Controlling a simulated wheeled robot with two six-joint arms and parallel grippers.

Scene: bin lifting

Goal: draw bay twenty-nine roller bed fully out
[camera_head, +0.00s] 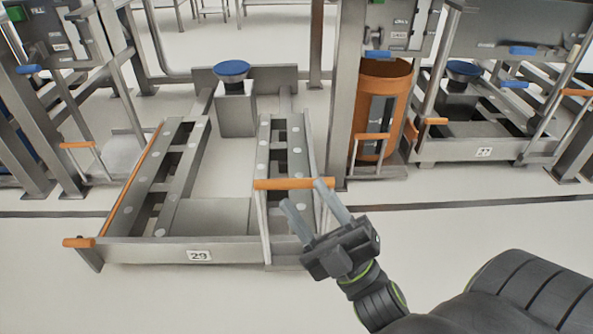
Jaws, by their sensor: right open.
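The roller bed of bay 29 (132,251) is a grey metal frame with rows of rollers, extending from its bay toward me over the floor. Its front plate carries a white label (199,255) reading 29. An upright handle with an orange grip bar (285,184) stands at its right front. My right gripper (305,193) is open at the right end of this orange bar, one finger on each side in the picture. I cannot tell whether it touches the bar. My left gripper is not in view.
A second orange grip (79,242) sticks out at the bed's front left corner. A blue-topped pedestal (235,110) stands at the bed's back. To the right are an orange bin (382,115) and another roller bed (470,151). The floor in front is clear.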

